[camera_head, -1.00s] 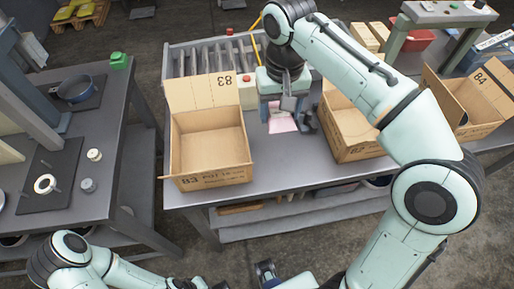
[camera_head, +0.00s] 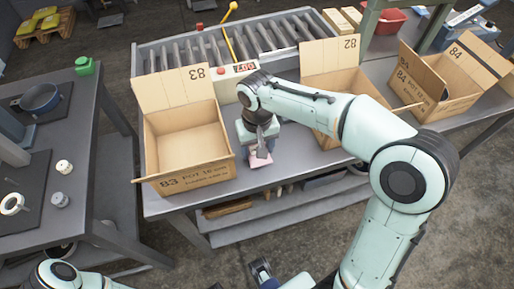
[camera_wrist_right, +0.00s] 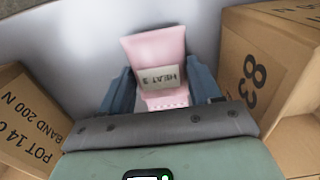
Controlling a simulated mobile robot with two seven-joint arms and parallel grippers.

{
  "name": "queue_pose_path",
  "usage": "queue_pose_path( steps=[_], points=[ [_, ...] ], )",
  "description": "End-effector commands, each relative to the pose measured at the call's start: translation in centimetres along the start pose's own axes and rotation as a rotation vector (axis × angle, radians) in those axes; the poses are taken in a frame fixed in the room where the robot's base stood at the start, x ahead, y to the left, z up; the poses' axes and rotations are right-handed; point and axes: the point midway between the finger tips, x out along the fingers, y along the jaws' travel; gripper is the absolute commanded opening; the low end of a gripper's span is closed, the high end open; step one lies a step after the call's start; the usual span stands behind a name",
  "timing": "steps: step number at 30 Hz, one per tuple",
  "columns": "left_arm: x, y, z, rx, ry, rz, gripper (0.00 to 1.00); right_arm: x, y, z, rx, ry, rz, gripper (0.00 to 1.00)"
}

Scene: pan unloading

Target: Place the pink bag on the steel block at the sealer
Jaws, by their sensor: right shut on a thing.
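The pink bag (camera_head: 260,161) is small and flat, with a pale printed label in the right wrist view (camera_wrist_right: 158,52). My right gripper (camera_head: 259,150) is shut on it, one blue finger on each side. The bag hangs over the grey table (camera_head: 225,195) near its front edge, between two cartons. Whether it touches the table is unclear. My left gripper (camera_head: 275,274) shows only partly at the bottom edge of the head view. I cannot make out the steel block or clearly identify the sealer.
Open carton 83 (camera_head: 185,132) stands left of my right gripper, carton 82 (camera_head: 325,62) right, carton 84 (camera_head: 445,95) farther right. A roller conveyor (camera_head: 205,52) and a display box (camera_head: 232,85) lie behind. A left bench holds a blue pan (camera_head: 40,98).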

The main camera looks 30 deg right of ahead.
Motion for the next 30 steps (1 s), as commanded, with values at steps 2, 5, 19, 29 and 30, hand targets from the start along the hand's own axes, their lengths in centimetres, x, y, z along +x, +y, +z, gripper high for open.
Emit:
queue_pose_path(
  steps=[2,5,19,29,30],
  points=[
    [0.1,0.0,0.0,0.0,0.0,0.0,0.0,0.5,0.0,0.0,0.001,0.0,0.0,0.25],
    [0.1,0.0,0.0,0.0,0.0,0.0,0.0,0.5,0.0,0.0,0.001,0.001,0.0,0.25],
    [0.2,-0.1,-0.1,0.0,0.001,0.0,0.0,0.8,0.0,0.0,0.0,0.001,-0.001,0.89],
    [-0.1,0.1,0.0,0.0,0.0,0.0,0.0,-0.3,-0.1,-0.1,0.0,0.004,-0.002,0.89],
    [-0.2,0.1,0.0,0.0,0.001,0.0,0.0,-0.9,-0.1,-0.1,0.0,0.004,-0.002,0.89]
  ],
)
